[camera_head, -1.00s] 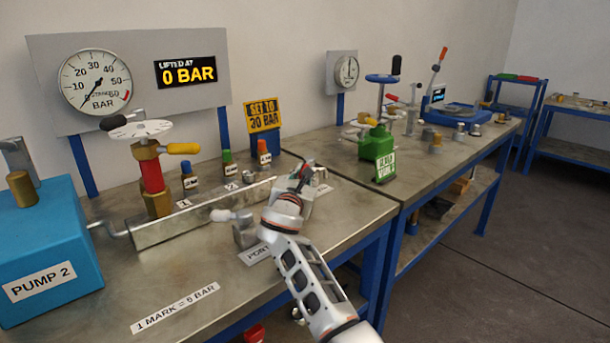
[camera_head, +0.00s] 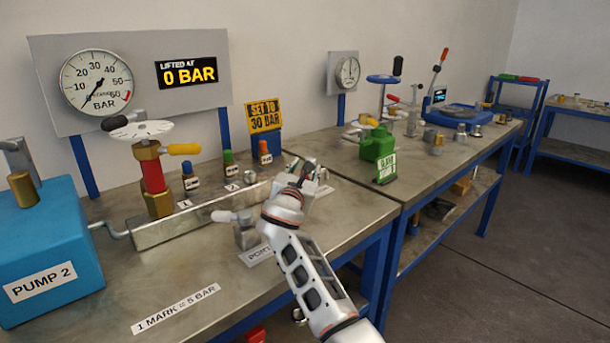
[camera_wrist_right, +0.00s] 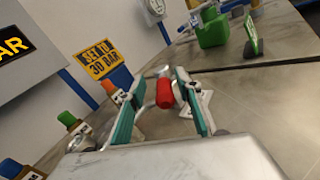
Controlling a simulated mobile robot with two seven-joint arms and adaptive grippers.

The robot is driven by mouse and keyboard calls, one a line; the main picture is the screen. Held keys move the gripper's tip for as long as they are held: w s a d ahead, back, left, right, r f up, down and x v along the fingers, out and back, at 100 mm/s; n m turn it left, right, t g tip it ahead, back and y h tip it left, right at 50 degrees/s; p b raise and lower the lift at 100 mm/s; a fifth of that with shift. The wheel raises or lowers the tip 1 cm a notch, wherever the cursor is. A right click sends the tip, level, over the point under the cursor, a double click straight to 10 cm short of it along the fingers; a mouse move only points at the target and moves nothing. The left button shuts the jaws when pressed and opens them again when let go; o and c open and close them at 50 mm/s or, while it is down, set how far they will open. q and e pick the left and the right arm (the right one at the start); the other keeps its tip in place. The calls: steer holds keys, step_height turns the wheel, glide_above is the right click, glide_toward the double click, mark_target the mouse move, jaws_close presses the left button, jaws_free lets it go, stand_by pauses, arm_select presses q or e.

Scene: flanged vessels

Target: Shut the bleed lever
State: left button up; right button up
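The bleed lever appears to be the red-ended lever (camera_wrist_right: 165,93) in the right wrist view, at the far end of the bench. In that view my right gripper (camera_wrist_right: 160,76) is open, its two teal-lined fingers on either side of the red end with gaps showing. Whether either finger touches it I cannot tell. In the head view my right gripper (camera_head: 303,172) is over the right end of the long metal manifold (camera_head: 190,222) and hides the lever. The gauge (camera_head: 97,82) needle points low, and the display (camera_head: 187,72) reads 0 BAR. My left gripper is out of view.
A white-handled valve (camera_head: 245,232) stands just left of my right arm. A red column with a yellow handle (camera_head: 152,178), several small capped bottles (camera_head: 228,165) and the blue pump (camera_head: 50,250) stand farther left. The bench's front right is clear.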

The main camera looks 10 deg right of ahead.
step_height(320, 180, up, 8)
steer(key=shift+r, duration=0.2)
